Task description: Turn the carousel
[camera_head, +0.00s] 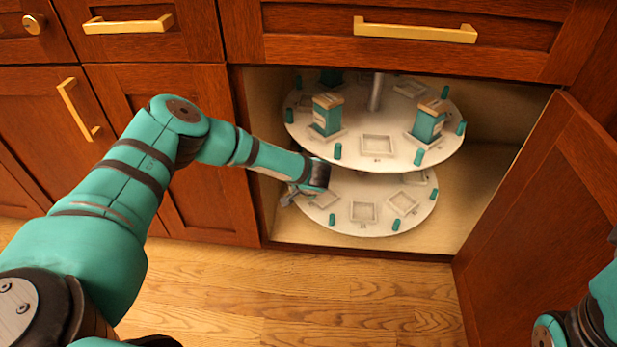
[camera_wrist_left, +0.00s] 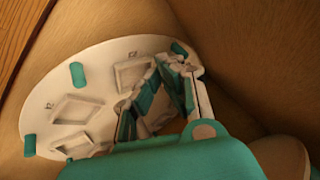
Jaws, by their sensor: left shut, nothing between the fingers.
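A two-tier white carousel stands in the open cabinet. Its upper disc (camera_head: 400,160) carries teal boxes with tan tops, one at the left (camera_head: 327,118) and one at the right (camera_head: 427,124); another at the back is partly hidden. Its lower disc (camera_head: 382,229) has empty square recesses. Teal pegs (camera_head: 337,151) stand around both rims. My left gripper (camera_head: 288,197) is at the lower disc's left edge, under the upper disc. In the left wrist view my left gripper (camera_wrist_left: 168,72) is shut and empty over the lower disc (camera_wrist_left: 98,72); contact with a peg (camera_wrist_left: 77,75) is not visible.
The cabinet door (camera_head: 560,190) stands open at the right. The drawer front (camera_head: 420,55) overhangs the carousel. The cabinet's left side wall (camera_head: 258,180) is close to my left gripper. The wooden floor (camera_head: 300,295) in front is clear.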

